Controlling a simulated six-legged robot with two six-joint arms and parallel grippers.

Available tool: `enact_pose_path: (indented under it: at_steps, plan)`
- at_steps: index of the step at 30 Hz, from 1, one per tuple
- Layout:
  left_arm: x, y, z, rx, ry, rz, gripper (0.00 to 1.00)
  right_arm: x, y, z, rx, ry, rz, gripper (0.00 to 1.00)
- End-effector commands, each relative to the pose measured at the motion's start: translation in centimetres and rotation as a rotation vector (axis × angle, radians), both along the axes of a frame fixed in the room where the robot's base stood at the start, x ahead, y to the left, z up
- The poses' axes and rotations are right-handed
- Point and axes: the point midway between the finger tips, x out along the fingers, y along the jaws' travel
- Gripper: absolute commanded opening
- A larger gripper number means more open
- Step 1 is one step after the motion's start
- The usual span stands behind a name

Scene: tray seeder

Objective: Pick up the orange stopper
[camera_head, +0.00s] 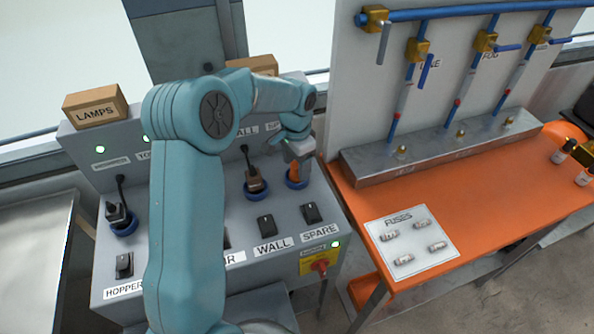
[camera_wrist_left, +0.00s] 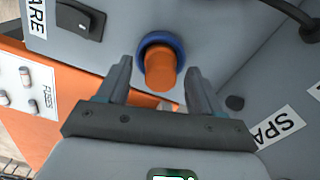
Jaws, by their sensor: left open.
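The orange stopper (camera_wrist_left: 160,70) sits in a blue ring socket (camera_wrist_left: 178,40) on the grey control panel. In the head view the stopper (camera_head: 293,172) shows in the rightmost blue socket, above the SPARE switch, partly covered by my gripper. My left gripper (camera_wrist_left: 158,88) is open, with one finger on each side of the stopper's near end. The fingers stand apart from it, with gaps visible on both sides. In the head view my left gripper (camera_head: 298,158) is just above the socket. My right gripper is not in view.
A black plug with a cable (camera_head: 255,180) sits in the neighbouring WALL socket. Another plug (camera_head: 118,212) is at the left. The SPARE switch (camera_head: 311,212) is below the stopper. An orange table (camera_head: 470,185) with a FUSES mat (camera_head: 411,262) stands to the right.

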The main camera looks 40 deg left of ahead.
Motion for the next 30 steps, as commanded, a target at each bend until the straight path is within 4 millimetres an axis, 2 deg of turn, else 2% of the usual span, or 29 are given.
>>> enact_pose_path:
  at_steps: [4, 11, 16, 17, 26, 30]
  plan:
    - [0.0, 0.1, -1.5, 0.000, 0.002, 0.000, 0.66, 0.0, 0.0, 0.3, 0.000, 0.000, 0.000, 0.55]
    - [0.1, 0.1, -1.8, 0.001, 0.000, 0.000, 0.66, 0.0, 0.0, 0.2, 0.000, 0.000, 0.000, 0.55]
    - [0.1, 0.1, -1.7, 0.001, 0.000, 0.000, 0.14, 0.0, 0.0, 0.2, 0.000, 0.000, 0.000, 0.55]
    - [0.1, 0.1, -1.7, 0.001, 0.000, 0.000, 0.12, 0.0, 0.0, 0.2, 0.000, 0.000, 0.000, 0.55]
    - [0.1, 0.1, -1.5, 0.001, -0.001, 0.000, 0.12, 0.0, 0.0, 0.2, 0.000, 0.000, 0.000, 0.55]
    - [0.2, 0.1, -0.4, 0.002, -0.005, 0.001, 0.12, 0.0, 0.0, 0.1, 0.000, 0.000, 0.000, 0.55]
